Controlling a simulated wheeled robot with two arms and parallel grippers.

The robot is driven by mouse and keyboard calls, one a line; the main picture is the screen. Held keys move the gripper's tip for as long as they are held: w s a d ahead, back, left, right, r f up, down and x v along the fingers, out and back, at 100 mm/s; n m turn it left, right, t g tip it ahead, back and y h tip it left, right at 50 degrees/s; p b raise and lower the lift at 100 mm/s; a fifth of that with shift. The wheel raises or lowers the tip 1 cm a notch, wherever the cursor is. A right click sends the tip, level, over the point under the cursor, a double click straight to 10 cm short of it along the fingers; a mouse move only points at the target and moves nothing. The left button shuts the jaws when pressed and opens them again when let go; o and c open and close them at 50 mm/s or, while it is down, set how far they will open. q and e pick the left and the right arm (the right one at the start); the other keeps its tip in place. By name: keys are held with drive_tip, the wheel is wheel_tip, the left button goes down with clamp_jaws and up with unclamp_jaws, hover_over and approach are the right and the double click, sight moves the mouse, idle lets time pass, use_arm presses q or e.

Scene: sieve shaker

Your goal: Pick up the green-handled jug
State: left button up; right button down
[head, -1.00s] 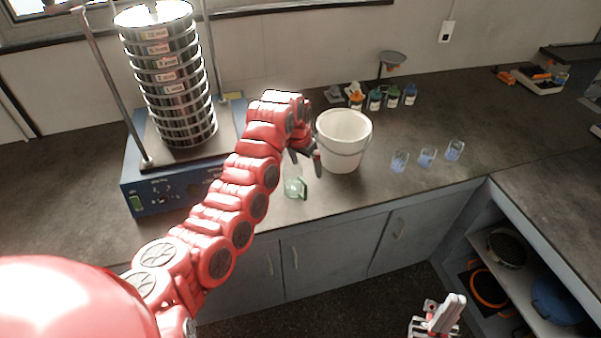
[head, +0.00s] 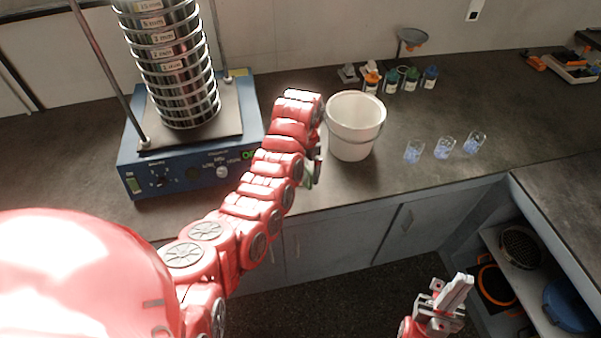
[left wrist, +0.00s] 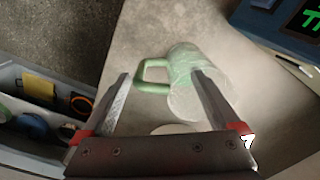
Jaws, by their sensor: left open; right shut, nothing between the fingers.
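The green-handled jug is mostly hidden behind my left arm in the head view; a bit of its green (head: 309,180) shows near the counter's front edge. In the left wrist view the clear jug (left wrist: 187,88) shows with its green handle (left wrist: 152,76) pointing left. My left gripper (left wrist: 162,76) is open there, with the handle appearing between its two fingers; I cannot tell whether either finger touches the jug. In the head view my left gripper (head: 317,152) is close to the jug. My right gripper (head: 457,292) is shut and empty, over the floor in front of the cabinets.
A white bucket (head: 354,127) stands just right of my left gripper. The blue sieve shaker (head: 190,181) with its sieve stack (head: 175,70) is to the left. Several small beakers (head: 445,148) and dropper bottles (head: 390,81) stand further right and behind.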

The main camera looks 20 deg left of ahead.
sight(306, 186)
use_arm(q)
drive_tip(key=shift+s+d+f+p, duration=0.1)
drive_tip(key=shift+f+p, duration=0.2)
drive_tip(key=shift+f, duration=0.05)
drive_tip(key=f, duration=0.1)
drive_tip(key=f+p, duration=0.2)
drive_tip(key=shift+s+d+f, duration=0.2)
drive_tip(key=shift+d+f, duration=0.05)
drive_tip(key=shift+f, duration=0.8)
clamp_jaws()
